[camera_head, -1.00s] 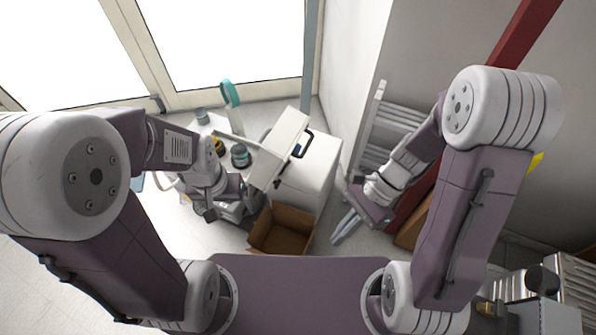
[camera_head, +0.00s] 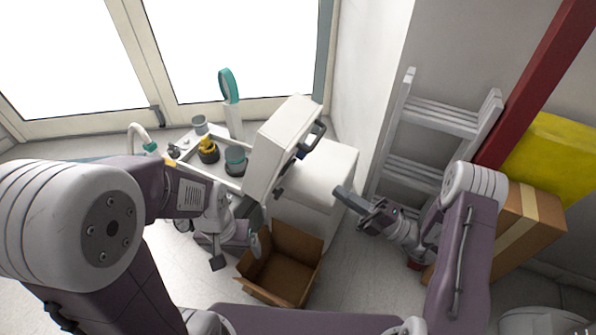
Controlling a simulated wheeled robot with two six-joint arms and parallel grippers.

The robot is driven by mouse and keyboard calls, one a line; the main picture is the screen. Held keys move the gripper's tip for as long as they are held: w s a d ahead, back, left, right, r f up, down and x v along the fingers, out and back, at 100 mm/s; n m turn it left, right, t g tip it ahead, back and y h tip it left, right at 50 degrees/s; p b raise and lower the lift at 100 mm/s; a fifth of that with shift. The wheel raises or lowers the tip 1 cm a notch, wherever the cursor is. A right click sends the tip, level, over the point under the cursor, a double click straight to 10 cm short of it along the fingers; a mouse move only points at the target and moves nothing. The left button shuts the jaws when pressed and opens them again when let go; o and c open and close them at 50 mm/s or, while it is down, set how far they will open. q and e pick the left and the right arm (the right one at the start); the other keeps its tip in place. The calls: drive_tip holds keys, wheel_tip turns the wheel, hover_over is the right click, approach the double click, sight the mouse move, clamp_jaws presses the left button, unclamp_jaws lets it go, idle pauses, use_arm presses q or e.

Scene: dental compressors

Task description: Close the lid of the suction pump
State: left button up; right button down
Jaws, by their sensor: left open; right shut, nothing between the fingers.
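The suction pump is a white cabinet (camera_head: 322,180) in the middle of the view. Its white lid (camera_head: 278,142) stands raised and tilted at the left of the cabinet, with a dark handle on its right side. To its left is an open pump top with a yellow-and-black part (camera_head: 208,151) and a teal-and-grey cap (camera_head: 236,160). My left gripper (camera_head: 236,254) is open and empty, low in front of the pump, left of the cardboard box. My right gripper (camera_head: 346,197) is shut and empty, just right of the cabinet and pointing towards it.
An open cardboard box (camera_head: 264,289) sits on the floor in front of the pump. A grey ladder (camera_head: 440,118) leans at the right, by a red beam (camera_head: 540,82), a yellow object (camera_head: 556,160) and a closed carton (camera_head: 528,226). Windows are behind.

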sight(287, 159)
drive_tip(key=b+x, duration=0.5)
drive_tip(key=x, duration=0.7)
drive_tip(key=shift+a, duration=0.3)
drive_tip(key=shift+w+a+r, duration=0.2)
drive_tip(key=shift+a, duration=0.2)
drive_tip(key=shift+r, duration=0.1)
